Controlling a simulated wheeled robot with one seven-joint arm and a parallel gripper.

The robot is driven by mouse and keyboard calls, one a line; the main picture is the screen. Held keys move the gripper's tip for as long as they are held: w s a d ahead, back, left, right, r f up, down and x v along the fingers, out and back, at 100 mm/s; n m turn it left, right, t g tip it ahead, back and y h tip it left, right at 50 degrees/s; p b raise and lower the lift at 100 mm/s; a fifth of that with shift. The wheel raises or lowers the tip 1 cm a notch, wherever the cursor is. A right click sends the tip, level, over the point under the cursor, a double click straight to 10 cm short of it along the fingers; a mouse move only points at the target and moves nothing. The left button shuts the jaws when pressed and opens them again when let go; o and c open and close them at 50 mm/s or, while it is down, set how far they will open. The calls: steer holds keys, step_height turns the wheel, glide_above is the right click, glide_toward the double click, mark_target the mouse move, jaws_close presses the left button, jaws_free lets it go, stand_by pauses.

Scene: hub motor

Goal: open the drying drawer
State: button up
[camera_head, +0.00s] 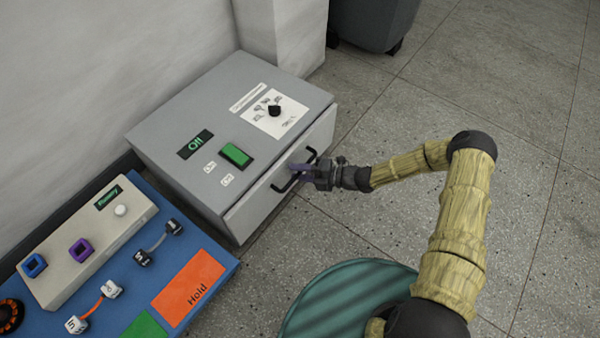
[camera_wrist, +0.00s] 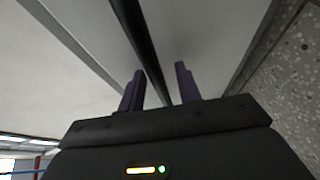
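The drying drawer is the pale front panel (camera_head: 262,207) of a grey cabinet (camera_head: 190,115); it looks flush or nearly so with the cabinet. Its black bar handle (camera_head: 283,187) runs along the front. My gripper (camera_head: 303,171) is at the middle of the handle. In the wrist view, the black handle (camera_wrist: 142,35) passes between the two purple fingers of my gripper (camera_wrist: 160,75). The fingers are apart, with visible space between the handle and the right finger. The handle's part near the palm is hidden.
The cabinet top has a green switch (camera_head: 236,155) and a black knob (camera_head: 274,110). A blue board (camera_head: 215,258) with an orange "Hold" patch (camera_head: 189,287) lies at lower left. A dark bin (camera_head: 373,22) stands at the back. The speckled floor (camera_head: 390,110) in front of the drawer is clear apart from my arm.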

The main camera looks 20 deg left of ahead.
steer(key=shift+c, duration=0.2)
jaws_close()
steer(key=shift+d, duration=0.15)
steer(key=s+d+p, duration=0.4)
steer(key=s+d, duration=0.1)
steer(key=d, duration=0.7)
steer(key=s+d+p, duration=0.5)
steer(key=d, duration=0.6)
steer(key=shift+d, duration=0.4)
steer(key=shift+w, duration=0.1)
steer(key=shift+o, duration=0.2)
jaws_free()
